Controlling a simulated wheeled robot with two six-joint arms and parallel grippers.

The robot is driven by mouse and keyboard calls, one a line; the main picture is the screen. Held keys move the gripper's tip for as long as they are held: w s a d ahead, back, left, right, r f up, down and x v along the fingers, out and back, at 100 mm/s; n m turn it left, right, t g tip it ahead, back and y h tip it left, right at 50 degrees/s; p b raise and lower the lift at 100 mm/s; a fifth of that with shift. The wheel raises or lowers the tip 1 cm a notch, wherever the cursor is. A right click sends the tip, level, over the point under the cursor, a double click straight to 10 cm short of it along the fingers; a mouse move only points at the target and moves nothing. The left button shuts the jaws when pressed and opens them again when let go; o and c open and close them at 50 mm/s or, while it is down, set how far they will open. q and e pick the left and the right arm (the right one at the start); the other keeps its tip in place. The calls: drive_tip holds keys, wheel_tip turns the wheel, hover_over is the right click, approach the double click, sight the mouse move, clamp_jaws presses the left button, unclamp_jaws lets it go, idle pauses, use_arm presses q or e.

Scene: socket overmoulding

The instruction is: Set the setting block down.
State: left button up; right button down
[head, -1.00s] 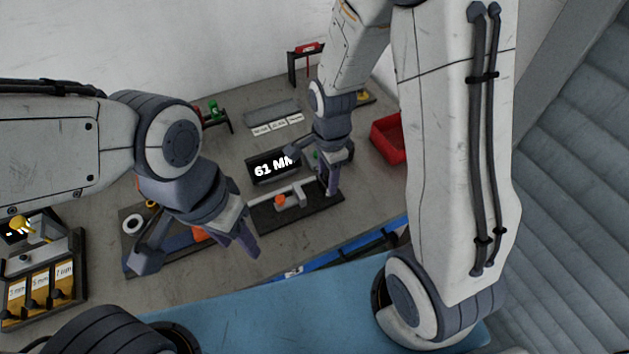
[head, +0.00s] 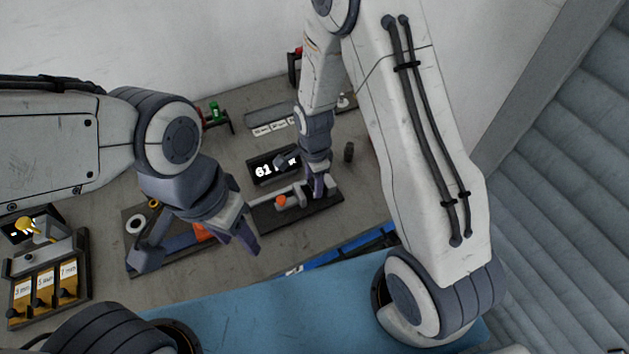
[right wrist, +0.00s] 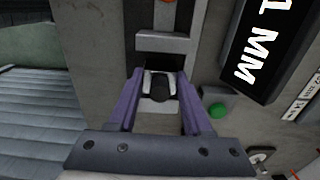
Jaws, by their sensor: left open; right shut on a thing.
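My right gripper (head: 317,190) is over the right part of a dark gauge base (head: 265,222), beside the black display. In the right wrist view its purple fingers (right wrist: 158,92) are shut on a small pale block with a dark middle (right wrist: 159,82), which I take to be the setting block. The fingers hide its sides, and I cannot tell whether its underside touches the base. A grey bracket (right wrist: 166,42) stands just beyond it.
A green button (right wrist: 217,110) is close to the right fingers. An orange piece (head: 281,200) sits on the gauge. A dark cylinder (head: 348,151) stands behind.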

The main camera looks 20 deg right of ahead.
drive_tip(key=shift+c, duration=1.7)
unclamp_jaws()
drive_tip(key=shift+f, duration=0.15)
wheel_tip(320, 180, up, 12)
drive_tip(key=b, duration=0.1)
drive_tip(key=s+a+r+n, duration=0.2)
drive_tip(key=s+r+n, duration=0.1)
drive_tip(key=s+n, duration=0.4)
drive_tip(key=s+a+r+n, duration=0.3)
drive_tip(key=s+n, duration=0.4)
drive_tip(key=n, duration=0.1)
drive_tip(key=s+a+r+n+y, duration=0.1)
drive_tip(key=s+a+r+n, duration=0.1)
drive_tip(key=s+n, duration=0.4)
drive_tip(key=shift+s+a+r+n, duration=0.4)
drive_tip(key=shift+r+n, duration=0.05)
drive_tip(key=shift+n, duration=0.75)
